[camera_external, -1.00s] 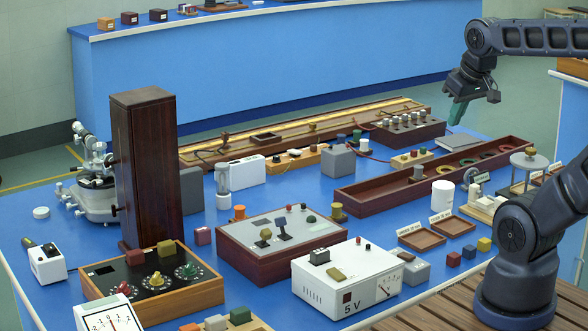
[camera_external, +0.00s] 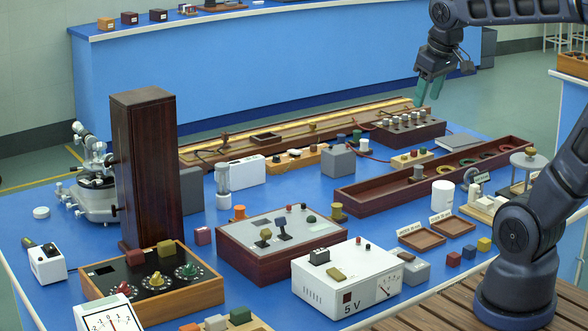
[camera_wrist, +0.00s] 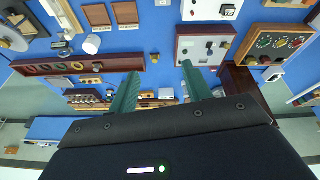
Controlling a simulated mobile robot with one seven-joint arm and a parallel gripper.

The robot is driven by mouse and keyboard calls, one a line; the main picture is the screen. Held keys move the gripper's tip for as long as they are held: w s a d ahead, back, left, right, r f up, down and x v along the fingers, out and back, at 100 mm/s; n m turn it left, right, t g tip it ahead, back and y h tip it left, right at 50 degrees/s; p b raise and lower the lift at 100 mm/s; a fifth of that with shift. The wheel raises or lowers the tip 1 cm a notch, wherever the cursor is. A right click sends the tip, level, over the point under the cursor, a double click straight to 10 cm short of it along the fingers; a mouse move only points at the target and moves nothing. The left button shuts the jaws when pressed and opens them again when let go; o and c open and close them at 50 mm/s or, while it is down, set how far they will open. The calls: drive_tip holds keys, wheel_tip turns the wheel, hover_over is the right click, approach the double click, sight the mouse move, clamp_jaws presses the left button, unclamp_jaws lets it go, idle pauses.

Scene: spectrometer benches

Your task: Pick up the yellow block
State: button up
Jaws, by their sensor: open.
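The yellow block (camera_external: 484,244) is a small cube on the blue bench at the right, near the front edge in the external view. It sits beside a blue block (camera_external: 469,252) and a red block (camera_external: 454,259). I cannot make out the yellow block in the wrist view. My gripper (camera_external: 430,91) is raised high over the back of the bench, far from the yellow block. Its two green fingers are apart and empty; they also show in the wrist view (camera_wrist: 158,72).
Two shallow wooden trays (camera_external: 421,238) lie behind the blocks. A white 5 V power box (camera_external: 318,289) stands left of them, with a grey block (camera_external: 414,271) between. A long wooden tray (camera_external: 372,196), a white cylinder (camera_external: 442,195) and a tall dark column (camera_external: 146,170) also stand on the bench.

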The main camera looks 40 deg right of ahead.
drive_tip(key=w+a+n+g+h, duration=0.1)
drive_tip(key=w+a+n, duration=0.2)
drive_tip(key=w+a, duration=0.65)
drive_tip(key=w+a+n+g, duration=0.1)
drive_tip(key=w+a+n, duration=0.4)
drive_tip(key=w, duration=0.8)
drive_tip(key=n+g+h, duration=0.2)
drive_tip(key=n+h, duration=0.2)
drive_tip(key=n, duration=0.4)
hover_over(166, 243)
drive_tip(key=a, duration=0.5)
wheel_tip(166, 243, down, 26)
drive_tip(key=shift+y, duration=0.3)
drive_tip(key=shift+d+x, duration=0.15)
drive_tip(key=shift+x, duration=2.45)
drive_tip(key=shift+d+x, duration=0.15)
drive_tip(key=shift+x, duration=2.4)
drive_tip(key=shift+w+r, duration=0.1)
drive_tip(key=shift+w, duration=0.15)
drive_tip(key=c, duration=1.1)
drive_tip(key=shift+o, duration=0.2)
drive_tip(key=shift+r, duration=0.1)
